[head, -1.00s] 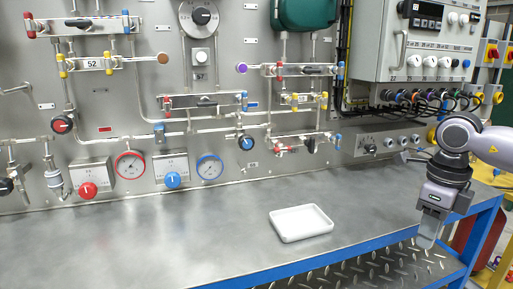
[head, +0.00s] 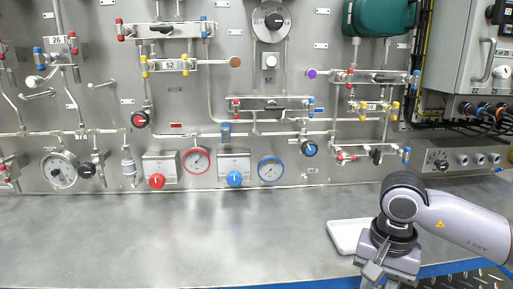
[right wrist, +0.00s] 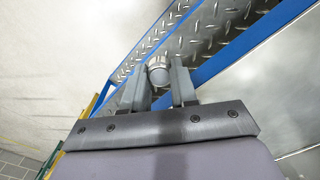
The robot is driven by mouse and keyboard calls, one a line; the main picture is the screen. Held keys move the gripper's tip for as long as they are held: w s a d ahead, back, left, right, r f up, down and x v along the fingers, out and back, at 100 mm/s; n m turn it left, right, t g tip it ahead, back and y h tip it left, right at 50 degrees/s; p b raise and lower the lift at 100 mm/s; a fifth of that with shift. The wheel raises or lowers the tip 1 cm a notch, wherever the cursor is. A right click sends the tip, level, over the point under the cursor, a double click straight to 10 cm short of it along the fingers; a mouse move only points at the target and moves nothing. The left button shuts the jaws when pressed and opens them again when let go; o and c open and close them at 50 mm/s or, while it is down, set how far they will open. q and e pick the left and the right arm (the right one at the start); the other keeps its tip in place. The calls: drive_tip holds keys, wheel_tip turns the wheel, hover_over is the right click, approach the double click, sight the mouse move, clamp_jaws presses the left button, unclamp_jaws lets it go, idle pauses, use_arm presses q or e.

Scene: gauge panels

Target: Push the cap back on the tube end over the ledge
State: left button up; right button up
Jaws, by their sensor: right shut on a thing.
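My right gripper (head: 372,274) hangs low over the front right of the bench, fingers down, in front of the white tray. In the right wrist view my right gripper (right wrist: 158,88) is shut on a small round silver-grey cap (right wrist: 158,71) held between the fingertips. In the head view the cap cannot be made out. On the panel, one tube end carries a brown cap (head: 235,62) and another a purple cap (head: 312,73). A bare-looking short tube (head: 101,84) sticks out at the left; whether its end is open is too small to tell. My left gripper is not in view.
The white tray (head: 343,235) stands on the bench, partly hidden by my right arm. The steel bench top (head: 150,235) is clear to the left. Gauges, a red knob (head: 157,181) and a blue knob (head: 235,178) line the panel's lower part. A grey cabinet (head: 465,60) stands at right.

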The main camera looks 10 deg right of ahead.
drive_tip(key=a+n, duration=0.2)
drive_tip(key=n, duration=0.1)
drive_tip(key=w+a+r+n, duration=0.1)
drive_tip(key=a+n, duration=0.1)
drive_tip(key=a, duration=0.1)
drive_tip(key=a+n, duration=0.2)
drive_tip(key=n, duration=0.1)
drive_tip(key=shift+w+a+r+n, duration=0.2)
drive_tip(key=shift+w+r+n, duration=0.1)
drive_tip(key=shift+r, duration=0.1)
drive_tip(key=s+a+r+n, duration=0.1)
drive_tip(key=a+r+n, duration=0.1)
drive_tip(key=a+n, duration=0.2)
drive_tip(key=s+a+r+n, duration=0.1)
drive_tip(key=a+n, duration=0.3)
drive_tip(key=a, duration=0.6)
drive_tip(key=shift+a+r, duration=0.3)
drive_tip(key=shift+r, duration=0.45)
drive_tip(key=shift+a, duration=0.1)
drive_tip(key=w+a+f+n, duration=0.1)
drive_tip(key=a+f+n, duration=0.3)
drive_tip(key=shift+w+a+f+n, duration=0.15)
drive_tip(key=shift+w+f+n, duration=0.15)
drive_tip(key=shift+w, duration=0.05)
drive_tip(key=s+d+r+m, duration=0.1)
drive_tip(key=d+r+m, duration=0.7)
drive_tip(key=d+r, duration=0.1)
drive_tip(key=shift+s+r, duration=0.15)
drive_tip(key=shift+s, duration=0.2)
